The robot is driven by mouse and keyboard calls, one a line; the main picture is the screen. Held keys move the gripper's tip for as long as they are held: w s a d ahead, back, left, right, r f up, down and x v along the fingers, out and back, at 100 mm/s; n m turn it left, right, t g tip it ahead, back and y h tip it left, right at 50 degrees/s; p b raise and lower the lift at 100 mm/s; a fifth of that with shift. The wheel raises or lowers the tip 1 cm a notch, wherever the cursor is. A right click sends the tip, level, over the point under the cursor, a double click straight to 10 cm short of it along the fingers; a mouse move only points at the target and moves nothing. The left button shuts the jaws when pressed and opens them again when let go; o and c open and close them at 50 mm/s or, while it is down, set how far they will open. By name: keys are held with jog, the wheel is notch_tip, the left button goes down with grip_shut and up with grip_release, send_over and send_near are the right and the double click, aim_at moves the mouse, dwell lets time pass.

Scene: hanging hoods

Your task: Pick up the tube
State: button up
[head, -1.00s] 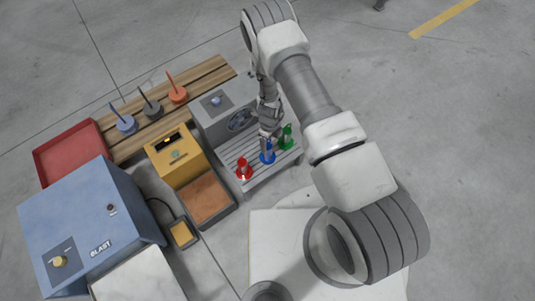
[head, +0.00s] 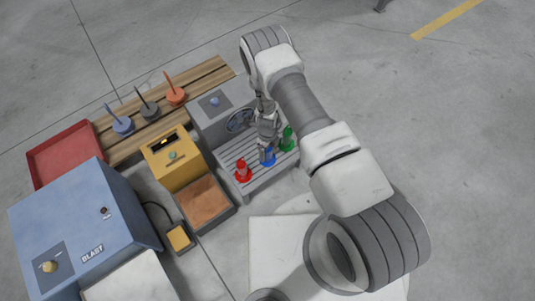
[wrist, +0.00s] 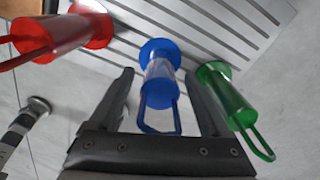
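Three coloured tube-like pieces with flared bases and wire loops stand on a slatted grey rack (head: 228,158). They are a red one (head: 243,171), a blue one (head: 267,157) and a green one (head: 287,140). In the wrist view, my gripper (wrist: 159,76) is open. Its two fingers are on either side of the blue tube (wrist: 160,85), with gaps visible between. The red tube (wrist: 55,35) is left of the fingers. The green tube (wrist: 228,95) is close outside the right finger. In the head view, my gripper (head: 266,147) partly hides the blue tube.
A grey panel with a fan (head: 240,119) stands behind the rack. A yellow box (head: 171,157) with a brown pad is to the left. Beyond are a blue BLAST cabinet (head: 75,225), a red tray (head: 40,168) and a wooden bench (head: 205,75) with several coloured posts.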

grip_shut()
jog(key=shift+r, duration=0.1)
dwell(0.4)
